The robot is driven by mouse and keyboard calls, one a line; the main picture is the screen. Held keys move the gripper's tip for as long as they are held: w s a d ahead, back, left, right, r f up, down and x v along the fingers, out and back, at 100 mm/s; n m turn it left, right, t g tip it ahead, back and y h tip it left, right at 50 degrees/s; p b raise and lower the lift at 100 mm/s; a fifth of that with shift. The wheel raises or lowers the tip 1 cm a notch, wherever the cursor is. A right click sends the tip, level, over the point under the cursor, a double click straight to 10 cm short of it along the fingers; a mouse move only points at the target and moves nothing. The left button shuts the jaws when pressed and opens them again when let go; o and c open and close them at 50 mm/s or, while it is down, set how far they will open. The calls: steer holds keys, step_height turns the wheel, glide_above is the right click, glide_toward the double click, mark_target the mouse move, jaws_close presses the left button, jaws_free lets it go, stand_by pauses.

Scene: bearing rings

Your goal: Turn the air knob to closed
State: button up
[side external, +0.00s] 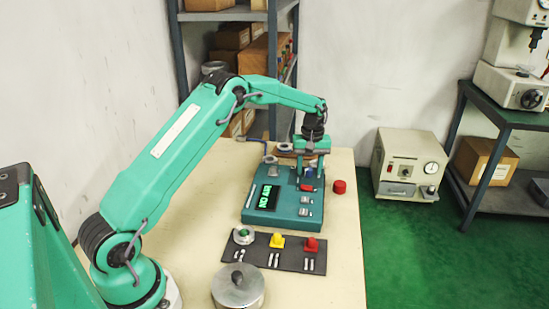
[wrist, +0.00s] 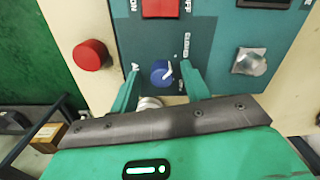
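The blue air knob (wrist: 161,72) sits on the dark teal panel (wrist: 215,40), with a white pointer line slanting up and to the right in the wrist view. A "CLOSED" label (wrist: 187,46) is printed above and right of it. Another label, partly hidden, stands at its left. My gripper (wrist: 160,68) has its two green fingers apart, one on each side of the knob, with gaps visible.
A red switch (wrist: 160,8) marked ON/OFF lies beyond the knob. A red cylinder (side external: 339,187) stands right of the box. A dark mat (side external: 262,256) with coloured parts and a lidded metal pot (side external: 238,287) are nearer on the table. A silver square piece (wrist: 249,62) is right of the knob.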

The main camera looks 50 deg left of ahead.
mark_target(310, 169)
step_height(310, 169, up, 7)
steer(key=shift+w+r, duration=0.1)
steer(key=shift+r, duration=0.3)
stand_by(0.4)
steer(key=shift+r, duration=0.1)
